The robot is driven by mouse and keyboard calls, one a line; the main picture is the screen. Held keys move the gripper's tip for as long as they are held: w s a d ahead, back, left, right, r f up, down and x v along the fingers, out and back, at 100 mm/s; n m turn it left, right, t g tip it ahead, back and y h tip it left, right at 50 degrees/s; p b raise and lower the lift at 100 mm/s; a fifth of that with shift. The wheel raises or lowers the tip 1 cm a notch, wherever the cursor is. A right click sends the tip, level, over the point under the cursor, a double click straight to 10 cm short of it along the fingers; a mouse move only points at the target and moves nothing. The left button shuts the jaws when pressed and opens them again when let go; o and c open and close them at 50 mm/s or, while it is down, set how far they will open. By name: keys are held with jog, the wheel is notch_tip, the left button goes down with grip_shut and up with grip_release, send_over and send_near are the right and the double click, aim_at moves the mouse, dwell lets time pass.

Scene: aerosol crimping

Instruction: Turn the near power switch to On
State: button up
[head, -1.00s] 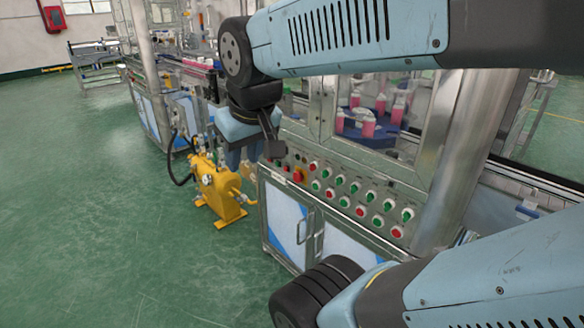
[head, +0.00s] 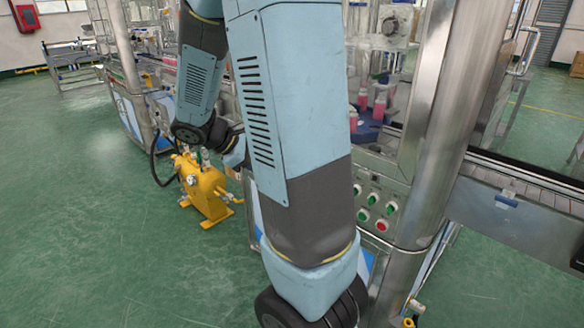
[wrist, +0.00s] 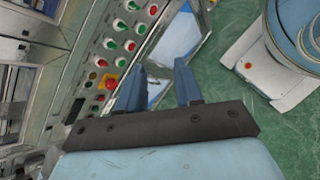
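The control panel (head: 398,188) is on the front of the machine, mostly hidden behind my arm in the head view; only several red and green controls at its right end show. In the wrist view the panel (wrist: 93,50) runs along the left, with rows of red and green round controls and a red knob on yellow (wrist: 108,82). I cannot tell which control is the near power switch; no labels are readable. My gripper (wrist: 162,66) is open and empty, its two blue fingers apart beside the panel's edge. In the head view the gripper is hidden by the arm.
A yellow pump unit (head: 205,190) stands on the green floor left of the machine. A steel column (head: 450,125) rises at the panel's right, with a conveyor (head: 520,190) beyond. Pink bottles (head: 379,108) stand behind the glass. Floor at left is clear.

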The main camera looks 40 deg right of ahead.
jog(key=w+d+f+n+t+h, duration=0.2)
jog(key=w+d+f+n+h, duration=0.3)
jog(key=f+n, duration=0.3)
jog(key=w+d+f+n+t+h, duration=0.2)
jog(key=w+d+f+n+h, duration=0.2)
jog(key=w+f+n, duration=0.45)
jog(key=d, duration=1.3)
jog(key=shift+w+d+m, duration=0.25)
jog(key=shift+d+m, duration=0.05)
jog(key=shift+m, duration=0.05)
jog(key=shift+c, duration=0.5)
grip_shut()
